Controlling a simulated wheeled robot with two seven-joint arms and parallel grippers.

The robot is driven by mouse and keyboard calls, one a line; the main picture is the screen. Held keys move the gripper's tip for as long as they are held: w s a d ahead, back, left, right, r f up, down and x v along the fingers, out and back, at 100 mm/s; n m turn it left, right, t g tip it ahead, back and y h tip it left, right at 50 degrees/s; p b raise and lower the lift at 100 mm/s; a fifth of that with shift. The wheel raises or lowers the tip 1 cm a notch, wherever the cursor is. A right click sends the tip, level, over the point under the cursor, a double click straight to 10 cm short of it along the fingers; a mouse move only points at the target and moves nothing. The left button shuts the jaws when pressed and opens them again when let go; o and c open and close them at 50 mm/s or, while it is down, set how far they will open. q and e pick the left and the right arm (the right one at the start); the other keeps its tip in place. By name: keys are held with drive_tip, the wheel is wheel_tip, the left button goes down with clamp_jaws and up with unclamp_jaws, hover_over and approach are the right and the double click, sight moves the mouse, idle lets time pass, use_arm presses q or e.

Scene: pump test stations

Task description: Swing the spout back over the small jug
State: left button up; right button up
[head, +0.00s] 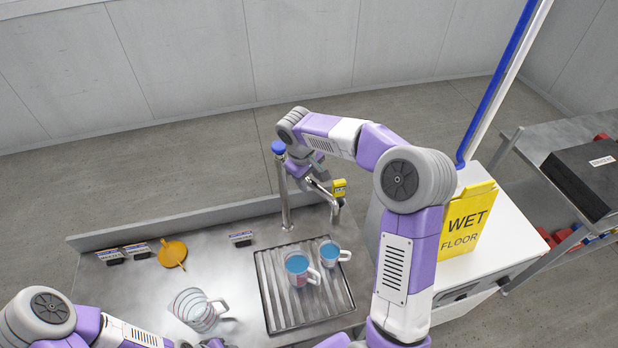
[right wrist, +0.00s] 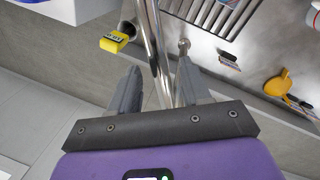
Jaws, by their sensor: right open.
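The chrome tap has an upright post (head: 286,205) with a blue knob (head: 278,147) on top. Its spout (head: 322,191) points right and toward me, its end near the back of the small jug (head: 328,254). A larger jug (head: 297,268) stands left of the small one; both hold blue liquid on the ribbed drain tray (head: 280,315). My right gripper (head: 312,176) is open at the spout. In the right wrist view its fingers (right wrist: 157,88) stand on either side of chrome pipe (right wrist: 154,45); contact is unclear. My left gripper (head: 214,343) is cut off at the bottom edge.
A clear empty jug (head: 198,308) stands left of the tray. A yellow tag (head: 339,188) is by the spout end. An orange round piece (head: 172,254) and small labelled blocks (head: 110,256) lie behind. A yellow wet-floor sign (head: 467,220) stands right.

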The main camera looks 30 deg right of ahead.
clamp_jaws()
